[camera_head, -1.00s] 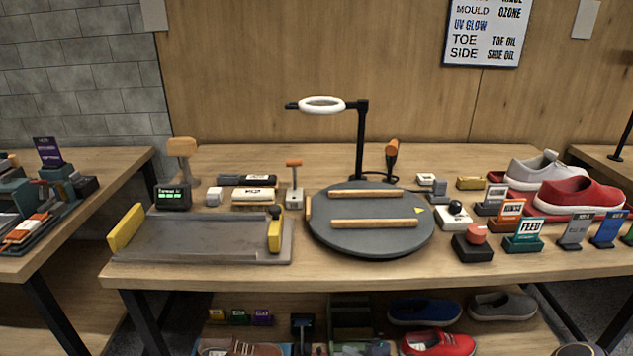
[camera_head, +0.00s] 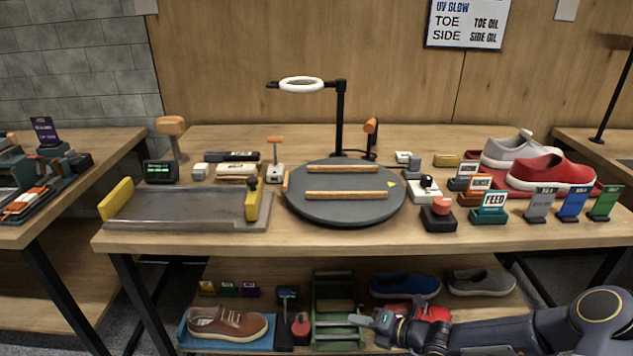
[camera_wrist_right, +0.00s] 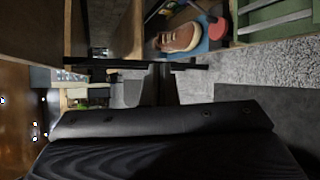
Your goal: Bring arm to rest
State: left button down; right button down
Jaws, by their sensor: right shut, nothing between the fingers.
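My right arm comes in from the lower right in the head view. Its gripper (camera_head: 366,322) is shut and empty, in front of the lower shelf and below the tabletop edge. It overlaps a red shoe (camera_head: 421,312) on the shelf and hides part of it; I cannot tell how far apart they are. In the right wrist view the gripper fingers (camera_wrist_right: 165,68) show dark and close together, with a brown shoe (camera_wrist_right: 182,37) beyond them. My left gripper is not in view.
The workbench (camera_head: 330,240) carries a grey turntable (camera_head: 345,209), a metal tray (camera_head: 185,222), a ring lamp (camera_head: 301,84), a red shoe (camera_head: 545,171) and several signs. On the lower shelf are the brown shoe (camera_head: 228,323), a green rack (camera_head: 333,338) and a blue shoe (camera_head: 405,285).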

jog(key=s+d+r+n+g+h, duration=0.1)
jog(key=s+r+n+g, duration=0.1)
jog(key=s+r+n, duration=0.6)
jog(key=s+d+r+n+g+h, duration=0.15)
jog(key=s+r+n, duration=0.25)
jog(key=r+n, duration=0.7)
jog(key=s+d+r+n+t+h, duration=0.1)
jog(key=s+d+n+h, duration=0.25)
jog(key=s+n, duration=0.55)
jog(key=s+d+r+n+t+h, duration=0.15)
jog(key=s+d+n, duration=0.25)
jog(key=s+n, duration=0.5)
notch_tip(320, 180, up, 16)
jog(key=g+p, duration=0.1)
jog(key=p, duration=1.5)
jog(key=shift+w+f, duration=0.2)
jog(key=shift+w, duration=0.15)
